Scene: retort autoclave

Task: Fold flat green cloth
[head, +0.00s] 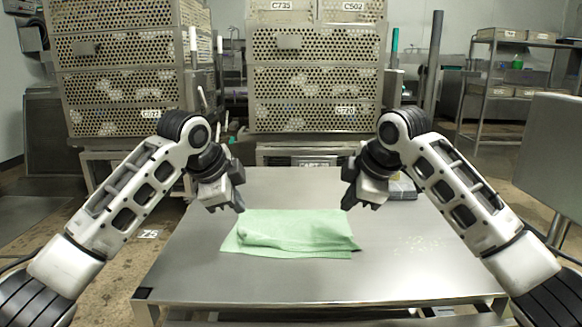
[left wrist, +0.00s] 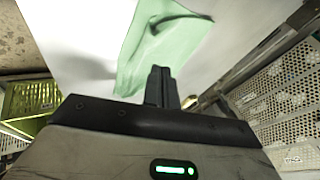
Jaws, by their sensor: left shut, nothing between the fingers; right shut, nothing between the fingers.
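The light green cloth (head: 290,232) lies on the steel table (head: 330,285), near its middle. It looks layered, with a raised fold and some wrinkles; its edges are uneven. In the left wrist view the cloth (left wrist: 165,45) shows beyond the fingers, with a dark crease or shadow across it. My left gripper (head: 240,208) is shut and empty, above and near the cloth's back left corner. Its closed fingers also show in the left wrist view (left wrist: 160,75). My right gripper (head: 347,205) is shut and empty, above and near the cloth's back right corner.
A dark flat item (head: 403,187) lies on the table behind my right gripper. Stacked perforated metal crates (head: 315,85) stand behind the table, with another stack (head: 125,75) at the left. The table's front and right parts are clear.

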